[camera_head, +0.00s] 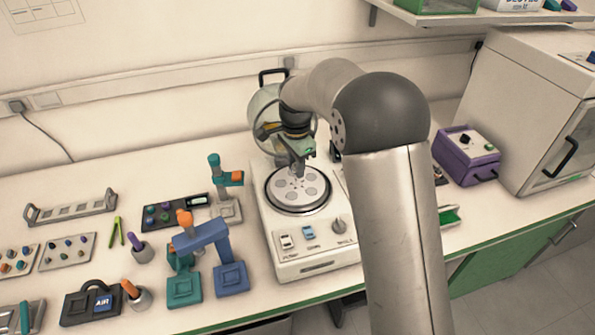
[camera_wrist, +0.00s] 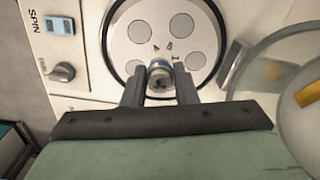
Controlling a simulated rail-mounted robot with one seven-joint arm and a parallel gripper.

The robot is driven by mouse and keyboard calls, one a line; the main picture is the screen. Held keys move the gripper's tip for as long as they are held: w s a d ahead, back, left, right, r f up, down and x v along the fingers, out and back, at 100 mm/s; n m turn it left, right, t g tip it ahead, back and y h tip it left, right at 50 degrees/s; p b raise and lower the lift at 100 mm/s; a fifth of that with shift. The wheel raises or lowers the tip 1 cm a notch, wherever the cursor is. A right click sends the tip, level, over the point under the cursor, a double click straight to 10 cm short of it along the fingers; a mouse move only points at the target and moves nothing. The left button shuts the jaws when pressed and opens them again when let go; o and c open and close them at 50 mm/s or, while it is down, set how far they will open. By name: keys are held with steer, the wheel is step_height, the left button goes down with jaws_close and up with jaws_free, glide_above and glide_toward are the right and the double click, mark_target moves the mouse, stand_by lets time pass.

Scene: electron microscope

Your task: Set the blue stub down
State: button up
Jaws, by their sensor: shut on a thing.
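My gripper (camera_wrist: 160,88) is shut on a small stub (camera_wrist: 159,72) with a blue band around a metallic body, seen between the fingertips in the wrist view. In the head view my gripper (camera_head: 297,172) is over the round disc (camera_head: 312,205) of the white spin machine (camera_head: 275,243). The disc shows several grey round spots and numbers, and the stub is near its numbered middle. I cannot tell whether the stub touches the disc. In the head view the stub is too small to make out clearly.
A clear round lid (camera_wrist: 275,95) stands open beside the disc. A spin switch (camera_wrist: 58,26) and a knob (camera_wrist: 62,72) are on the machine's front. Blue and teal stands (camera_head: 230,277) are to its left, a purple box (camera_head: 466,153) to its right.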

steer(key=f, duration=0.1)
steer(key=w+f, duration=0.1)
steer(key=f, duration=0.1)
steer(key=shift+d+f, duration=0.2)
steer(key=shift+f, duration=0.4)
steer(key=shift+f, duration=0.2)
steer(key=o, duration=1)
steer(key=shift+o, duration=0.2)
steer(key=shift+r, duration=0.15)
